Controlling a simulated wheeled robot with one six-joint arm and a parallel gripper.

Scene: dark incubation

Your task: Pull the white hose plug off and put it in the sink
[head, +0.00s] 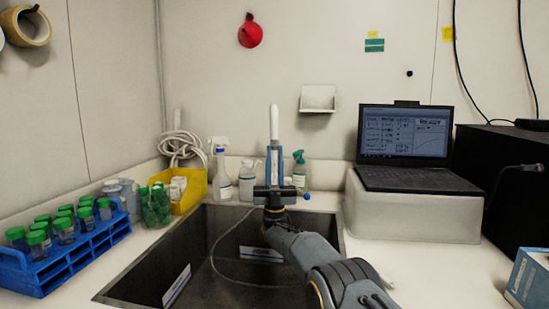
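A white, upright, rounded piece (274,122), possibly the hose plug, rises directly above my gripper at the back of the sink. My gripper (275,150) points away from me over the sink's back edge. Its two blue-grey fingers stand a little apart, in line with the white piece's lower end. I cannot tell whether they touch it or it stands behind them. The dark sink (140,278) lies below my arm, which hides part of its right side. A thin pale tube (212,259) loops inside the sink.
Spray bottles (221,172) and a teal-topped bottle (299,172) stand behind the sink. A yellow bin (190,195), green-capped jars (155,208) and a blue rack (75,262) are left. A laptop (405,140) sits on a white box (410,215) at right.

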